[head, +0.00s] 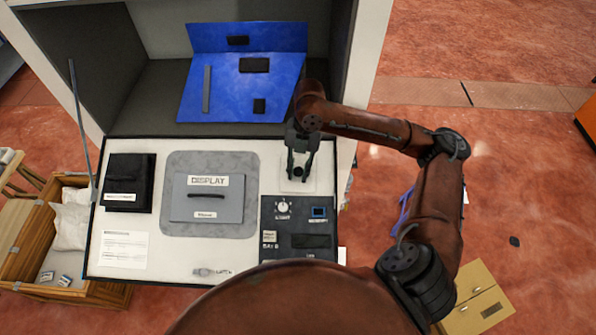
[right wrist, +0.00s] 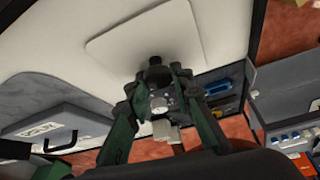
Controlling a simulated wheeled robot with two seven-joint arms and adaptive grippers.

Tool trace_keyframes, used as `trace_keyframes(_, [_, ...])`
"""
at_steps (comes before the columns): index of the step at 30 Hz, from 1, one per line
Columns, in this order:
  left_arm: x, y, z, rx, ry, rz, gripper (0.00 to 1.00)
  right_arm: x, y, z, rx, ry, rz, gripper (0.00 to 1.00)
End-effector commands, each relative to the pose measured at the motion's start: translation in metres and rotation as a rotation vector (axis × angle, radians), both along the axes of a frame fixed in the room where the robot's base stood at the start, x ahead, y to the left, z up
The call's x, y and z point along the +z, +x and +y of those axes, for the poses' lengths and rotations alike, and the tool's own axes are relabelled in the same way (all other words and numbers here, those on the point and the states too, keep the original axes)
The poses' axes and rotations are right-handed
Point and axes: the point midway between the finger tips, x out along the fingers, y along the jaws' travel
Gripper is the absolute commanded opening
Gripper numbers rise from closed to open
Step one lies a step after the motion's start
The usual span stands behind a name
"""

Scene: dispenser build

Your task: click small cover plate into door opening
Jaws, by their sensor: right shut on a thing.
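My right gripper (head: 299,163) comes down over the right part of the cream panel and is shut on a small dark knob (right wrist: 154,62). The knob appears to stand on a pale rounded plate, the small cover plate (head: 298,185). In the right wrist view the plate (right wrist: 165,32) lies beyond the fingertips (right wrist: 158,78), against the cream surface. The gripper covers part of it in the head view. I cannot tell whether it sits flush or a little above the panel, and no open hole shows around it. My left gripper is not in view.
The cream panel (head: 170,260) carries a grey DISPLAY unit (head: 207,203), a black box (head: 129,180) and a dark control panel (head: 275,215). A blue slotted panel (head: 230,90) stands behind, in the cabinet. A wooden crate (head: 95,290) is at the left.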

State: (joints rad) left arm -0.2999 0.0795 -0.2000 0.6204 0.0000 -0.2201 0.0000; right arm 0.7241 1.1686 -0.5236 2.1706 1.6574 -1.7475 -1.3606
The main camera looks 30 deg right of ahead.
Motion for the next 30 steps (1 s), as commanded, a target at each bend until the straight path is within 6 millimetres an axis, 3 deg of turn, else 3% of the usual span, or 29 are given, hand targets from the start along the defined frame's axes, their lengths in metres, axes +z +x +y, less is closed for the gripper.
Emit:
trace_keyframes(14, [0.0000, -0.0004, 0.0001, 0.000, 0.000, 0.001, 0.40, -0.0010, 0.0007, -0.0003, 0.000, 0.000, -0.001, 0.00])
trace_keyframes(15, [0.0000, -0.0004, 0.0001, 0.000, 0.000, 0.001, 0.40, -0.0010, 0.0006, -0.0002, 0.000, 0.000, -0.001, 0.23])
trace_keyframes(23, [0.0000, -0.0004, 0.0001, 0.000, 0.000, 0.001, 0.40, -0.0010, 0.0006, -0.0002, 0.000, 0.000, -0.001, 0.41])
trace_keyframes(30, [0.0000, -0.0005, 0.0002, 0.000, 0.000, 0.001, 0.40, -0.0012, 0.0006, -0.0002, 0.000, 0.000, 0.000, 0.44])
